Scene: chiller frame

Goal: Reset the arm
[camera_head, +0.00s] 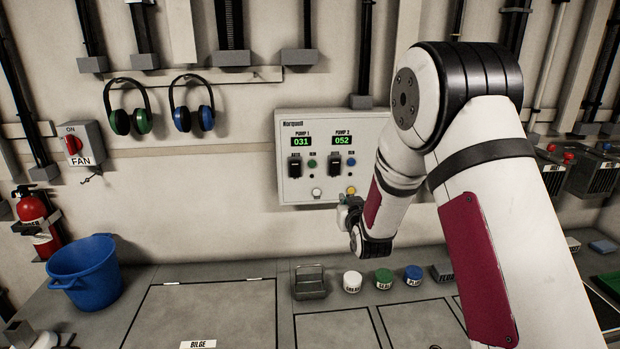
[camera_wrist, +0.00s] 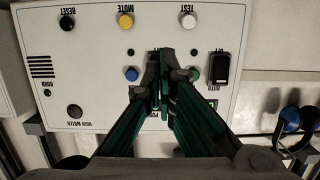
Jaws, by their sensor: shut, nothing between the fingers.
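My gripper (camera_head: 352,222) is raised above the counter, in front of the lower right of the pump control panel (camera_head: 325,125); my forearm partly hides it in the head view. My arm bends up and over from the right. In the wrist view, my gripper (camera_wrist: 162,72) is shut and empty, its fingertips together in front of the upside-down panel (camera_wrist: 100,50). Yellow (camera_wrist: 125,20), white (camera_wrist: 188,20) and black (camera_wrist: 67,23) buttons show beyond the fingertips. I cannot tell whether the fingertips touch the panel.
A blue bucket (camera_head: 85,272), a metal holder (camera_head: 310,283) and white (camera_head: 352,281), green (camera_head: 384,279) and blue (camera_head: 413,275) lidded jars stand on the counter. Two headsets hang at left. A fire extinguisher (camera_head: 34,220) is at far left. The bilge hatch (camera_head: 205,312) is clear.

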